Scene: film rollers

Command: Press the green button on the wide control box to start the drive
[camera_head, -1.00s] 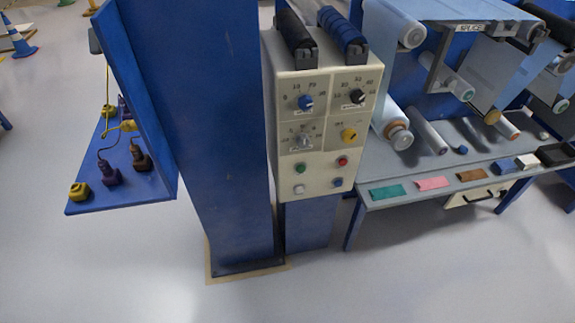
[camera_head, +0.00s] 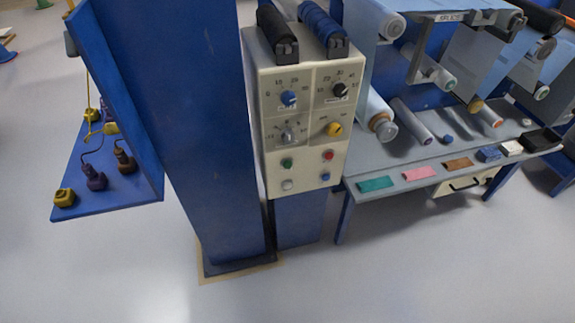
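The wide control box (camera_head: 304,160) is cream-coloured and fixed at the front of a blue stand in the middle of the head view. The green button (camera_head: 287,163) is on the left of its lower panel, with a white button (camera_head: 287,185) below it. A red button (camera_head: 328,155) and a blue button (camera_head: 325,177) sit to the right. Above them are a blue knob (camera_head: 288,97), a black knob (camera_head: 340,89), a grey knob (camera_head: 289,134) and a yellow knob (camera_head: 334,129). Neither of my grippers is in view.
A thick blue column (camera_head: 205,140) stands left of the box. A blue shelf (camera_head: 130,190) with several yellow, purple and brown objects juts out further left. On the right is a grey table (camera_head: 400,163) with rollers and coloured pieces. The floor in front is clear.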

